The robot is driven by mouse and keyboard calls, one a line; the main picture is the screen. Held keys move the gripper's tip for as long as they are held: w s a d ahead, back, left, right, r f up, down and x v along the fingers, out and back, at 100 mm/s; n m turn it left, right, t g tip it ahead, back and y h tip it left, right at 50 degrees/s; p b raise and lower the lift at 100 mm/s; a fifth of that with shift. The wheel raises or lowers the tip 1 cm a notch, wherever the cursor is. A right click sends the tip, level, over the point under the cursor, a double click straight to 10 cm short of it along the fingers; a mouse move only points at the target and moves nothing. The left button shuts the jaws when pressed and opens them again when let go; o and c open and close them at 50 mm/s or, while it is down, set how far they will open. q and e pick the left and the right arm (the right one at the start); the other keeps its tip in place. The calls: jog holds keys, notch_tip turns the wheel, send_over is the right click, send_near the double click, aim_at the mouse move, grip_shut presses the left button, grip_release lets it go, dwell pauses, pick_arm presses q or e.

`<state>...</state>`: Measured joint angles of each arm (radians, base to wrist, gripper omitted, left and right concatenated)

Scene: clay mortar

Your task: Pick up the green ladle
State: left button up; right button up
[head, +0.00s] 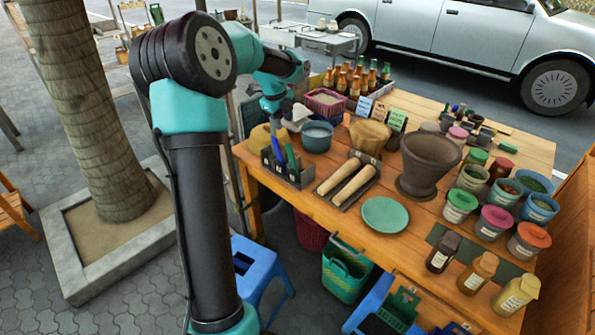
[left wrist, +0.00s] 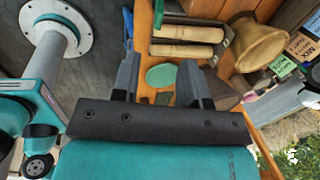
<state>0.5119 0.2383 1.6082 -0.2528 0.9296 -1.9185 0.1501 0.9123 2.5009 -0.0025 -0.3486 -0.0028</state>
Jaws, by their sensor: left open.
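A green handle (head: 291,158), the likely green ladle, stands upright in a dark utensil caddy (head: 306,180) at the table's left end, beside a blue handle (head: 277,150). Any ladle bowl is hidden. A green strip (left wrist: 158,14), perhaps the same handle, shows at the top of the left wrist view. My left gripper (head: 273,124) is above and behind the caddy in the head view, apart from the handles. In the left wrist view the left gripper (left wrist: 160,82) has its fingers spread, with nothing held between them. My right gripper is not in view.
Two pestles (head: 347,182) lie in a tray right of the caddy. A blue-grey bowl (head: 317,137) stands behind it. A green plate (head: 385,214) and a brown clay mortar (head: 428,160) are further right. Several jars and bottles crowd the right end.

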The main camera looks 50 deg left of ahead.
pick_arm(q)
send_over(292, 158)
jog(key=s, duration=0.1)
jog(key=x, duration=0.3)
jog(key=s+x, duration=0.1)
jog(key=x, duration=0.2)
jog(key=s+x, duration=0.1)
jog(key=x, duration=0.2)
jog(key=shift+a+f, duration=0.3)
jog(key=shift+a, duration=0.05)
jog(key=shift+f, duration=0.1)
jog(key=shift+d+x, duration=0.2)
jog(key=shift+x, duration=1.1)
jog(key=shift+d+x, duration=0.2)
jog(key=shift+x, duration=1.05)
jog(key=shift+s, duration=0.1)
jog(key=shift+c, duration=0.2)
grip_shut()
